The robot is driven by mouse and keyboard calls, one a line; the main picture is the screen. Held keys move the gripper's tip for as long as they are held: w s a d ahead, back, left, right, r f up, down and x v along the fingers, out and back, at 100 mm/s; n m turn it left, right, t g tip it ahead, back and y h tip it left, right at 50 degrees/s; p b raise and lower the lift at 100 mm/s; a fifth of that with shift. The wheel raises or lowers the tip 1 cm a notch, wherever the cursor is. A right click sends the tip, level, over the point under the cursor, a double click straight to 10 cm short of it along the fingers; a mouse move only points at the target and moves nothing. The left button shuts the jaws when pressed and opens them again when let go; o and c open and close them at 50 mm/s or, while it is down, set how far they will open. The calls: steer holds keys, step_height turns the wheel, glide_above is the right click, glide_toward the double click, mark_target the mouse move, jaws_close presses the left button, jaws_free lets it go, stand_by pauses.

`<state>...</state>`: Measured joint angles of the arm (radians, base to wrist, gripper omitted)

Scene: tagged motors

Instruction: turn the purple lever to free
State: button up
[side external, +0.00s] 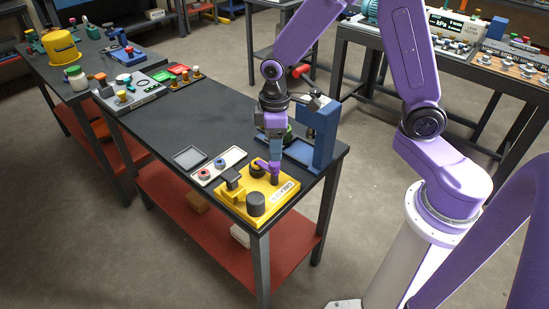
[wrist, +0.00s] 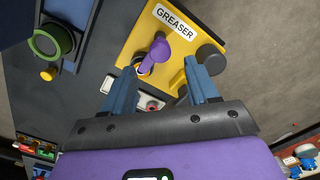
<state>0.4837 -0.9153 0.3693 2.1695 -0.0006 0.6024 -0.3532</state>
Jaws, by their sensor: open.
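The purple lever (wrist: 158,50) stands on a yellow base plate (wrist: 140,40) labelled GREASER. In the side view the lever (side external: 264,163) is beside my gripper's fingers and partly hidden by them. My gripper (wrist: 159,68) is open, its two blue fingers spread to either side of the lever's near end in the wrist view. In the side view my gripper (side external: 275,155) points down, low over the far part of the yellow base (side external: 232,204). No free mark is readable, and I cannot tell whether the fingers touch the lever.
A dark cylinder (side external: 255,204) and a black block (side external: 233,179) stand on the same yellow base. A white tray with round parts (side external: 220,167) and a grey tray (side external: 189,157) lie beside it. A blue press-like stand (side external: 323,135) rises close behind my gripper. The table's middle is clear.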

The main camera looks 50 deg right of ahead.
mark_target(274, 163)
steer(key=shift+f, duration=2.75)
steer(key=c, duration=1)
